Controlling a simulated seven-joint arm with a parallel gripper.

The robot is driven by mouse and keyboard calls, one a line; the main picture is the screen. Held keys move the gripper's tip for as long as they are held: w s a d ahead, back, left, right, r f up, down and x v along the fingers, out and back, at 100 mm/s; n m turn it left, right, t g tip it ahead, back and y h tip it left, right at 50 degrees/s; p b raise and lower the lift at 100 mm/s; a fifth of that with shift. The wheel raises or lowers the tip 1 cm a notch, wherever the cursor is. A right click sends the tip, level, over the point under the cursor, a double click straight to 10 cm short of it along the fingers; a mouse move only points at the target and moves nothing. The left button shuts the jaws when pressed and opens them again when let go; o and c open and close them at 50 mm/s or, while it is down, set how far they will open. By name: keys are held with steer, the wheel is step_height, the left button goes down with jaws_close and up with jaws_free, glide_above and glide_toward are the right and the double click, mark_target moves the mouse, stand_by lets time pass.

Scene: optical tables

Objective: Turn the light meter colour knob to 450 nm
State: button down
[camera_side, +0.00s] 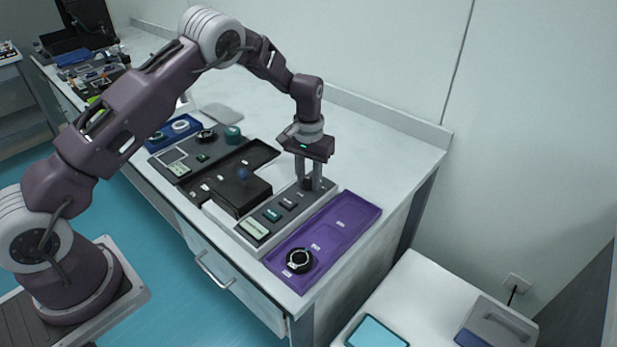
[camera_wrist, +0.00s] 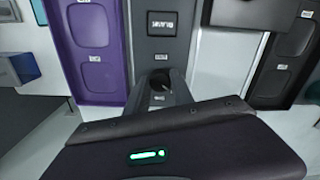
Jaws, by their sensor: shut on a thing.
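The light meter (camera_side: 235,237) is a long grey unit on the bench, with a pale green display (camera_side: 254,229) at its near end and several small buttons along its top. Its dark colour knob (camera_side: 308,184) is at the far end. My gripper (camera_side: 309,182) points straight down there and is shut on the knob, with a finger on each side. In the wrist view the knob (camera_wrist: 170,77) is partly hidden by my gripper. A dark button with upside-down lettering (camera_wrist: 161,22) lies beyond it. The knob's setting and the display's digits are too small to read.
A purple tray (camera_side: 340,222) with a black round part (camera_side: 299,260) lies right of the meter. A black box (camera_side: 240,190) and a dark tray (camera_side: 258,155) stand left. A blue tray (camera_side: 161,141) lies further back. The bench is clear behind my gripper.

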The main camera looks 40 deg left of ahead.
mark_target(309, 181)
steer(key=shift+n, duration=1.1)
steer(key=c, duration=1.1)
jaws_free()
steer(key=shift+r, duration=0.1)
step_height(309, 181, up, 7)
steer(key=shift+f, duration=0.1)
